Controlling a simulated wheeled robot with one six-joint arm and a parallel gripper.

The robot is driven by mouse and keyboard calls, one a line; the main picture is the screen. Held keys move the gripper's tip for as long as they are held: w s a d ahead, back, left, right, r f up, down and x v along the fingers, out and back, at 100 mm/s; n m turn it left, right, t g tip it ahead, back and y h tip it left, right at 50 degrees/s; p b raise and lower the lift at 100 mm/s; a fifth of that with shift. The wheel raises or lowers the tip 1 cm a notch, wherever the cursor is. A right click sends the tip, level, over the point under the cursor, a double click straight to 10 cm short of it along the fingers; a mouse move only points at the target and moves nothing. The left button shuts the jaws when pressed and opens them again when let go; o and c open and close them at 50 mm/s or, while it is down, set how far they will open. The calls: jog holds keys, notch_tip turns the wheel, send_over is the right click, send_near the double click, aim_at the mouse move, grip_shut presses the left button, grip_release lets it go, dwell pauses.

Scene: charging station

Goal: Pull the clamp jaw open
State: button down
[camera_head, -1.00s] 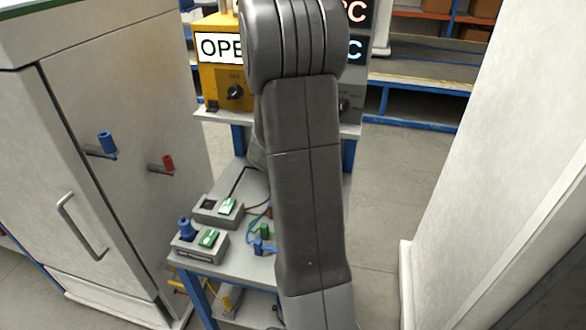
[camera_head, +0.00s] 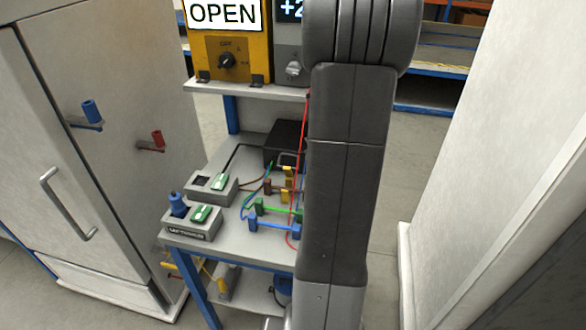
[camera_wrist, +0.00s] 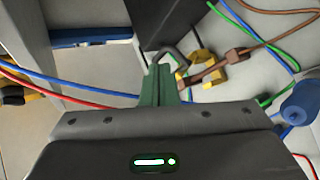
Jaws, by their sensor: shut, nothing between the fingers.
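In the wrist view, my gripper (camera_wrist: 160,70) shows as narrow dark green fingers, pressed together with nothing between them. A bent grey metal loop (camera_wrist: 170,50) lies right at the fingertips; I cannot tell if they touch it. The loop seems to belong to a dark box (camera_wrist: 165,18) behind it. In the head view, a black box (camera_head: 284,138) stands at the back of the small bench, with a grey bar (camera_head: 289,160) at its front. Which part is the clamp jaw is not clear. My arm hides the gripper and the bench's right side there.
Yellow (camera_wrist: 205,57) and brown (camera_wrist: 214,66) connectors sit close right of the fingers. Red and blue cables cross at left. On the bench (camera_head: 232,246) are blue (camera_head: 273,226) and green (camera_head: 279,209) leads and two switch boxes. A cabinet (camera_head: 85,170) stands left.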

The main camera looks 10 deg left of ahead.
jog(key=s+d+f+m+y+b, duration=0.1)
jog(key=s+m+y+b, duration=0.25)
jog(key=s, duration=0.25)
jog(key=p, duration=0.3)
send_near(286, 154)
jog(key=shift+m+t+y, duration=0.25)
jog(key=shift+m+t, duration=0.1)
jog(key=shift+t, duration=0.05)
jog(key=shift+s+f+x, duration=0.1)
jog(key=shift+f+x, duration=0.05)
jog(key=shift+x, duration=0.8)
jog(key=shift+s+f+x, duration=0.1)
jog(key=shift+f+x, duration=0.05)
jog(key=shift+x, duration=0.8)
jog(key=shift+s+f+x, duration=0.1)
jog(key=shift+f+x, duration=0.1)
jog(key=shift+x, duration=0.75)
jog(key=shift+w+r, duration=0.1)
